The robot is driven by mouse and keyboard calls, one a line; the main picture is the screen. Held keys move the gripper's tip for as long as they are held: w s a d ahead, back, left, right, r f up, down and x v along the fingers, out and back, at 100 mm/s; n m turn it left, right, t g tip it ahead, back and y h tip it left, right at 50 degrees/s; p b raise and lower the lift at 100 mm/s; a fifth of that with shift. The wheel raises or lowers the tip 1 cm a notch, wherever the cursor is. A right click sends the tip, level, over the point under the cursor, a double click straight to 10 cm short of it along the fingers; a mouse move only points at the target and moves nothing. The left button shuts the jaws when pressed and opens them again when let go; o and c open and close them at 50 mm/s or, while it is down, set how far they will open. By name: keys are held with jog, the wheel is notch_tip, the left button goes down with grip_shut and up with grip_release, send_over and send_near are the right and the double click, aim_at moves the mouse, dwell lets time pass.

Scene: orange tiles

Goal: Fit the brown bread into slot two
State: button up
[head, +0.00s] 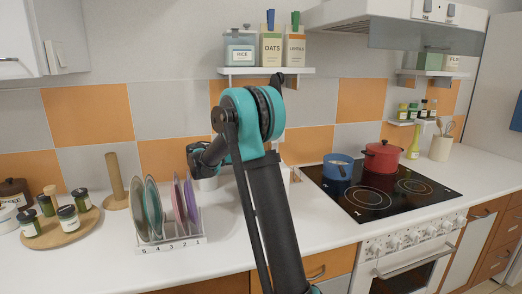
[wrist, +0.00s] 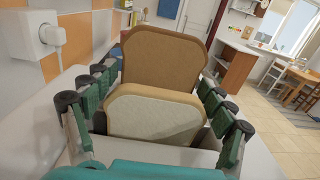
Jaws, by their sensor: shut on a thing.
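The brown bread (wrist: 164,58) is a thick upright slice in the wrist view, between the far ends of the fingers of my gripper (wrist: 161,72). The gripper is shut on it. A paler slice with a tan crust (wrist: 155,116) stands upright in front of it, nearer the camera and also between the fingers. It covers the lower part of the brown bread. Grey surfaces show beside and below the slices; no slot can be made out clearly.
A plate rack (head: 172,246) with numbered places and several plates stands left of my arm. A round board (head: 62,234) with jars is further left. The stove (head: 385,190) with a blue pot (head: 338,168) and red pot (head: 382,158) is right. A wall socket plug (wrist: 52,37) is near.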

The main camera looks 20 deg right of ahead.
jog(key=shift+f, duration=0.85)
jog(key=o, duration=0.9)
jog(key=shift+r, duration=0.1)
notch_tip(320, 180, up, 10)
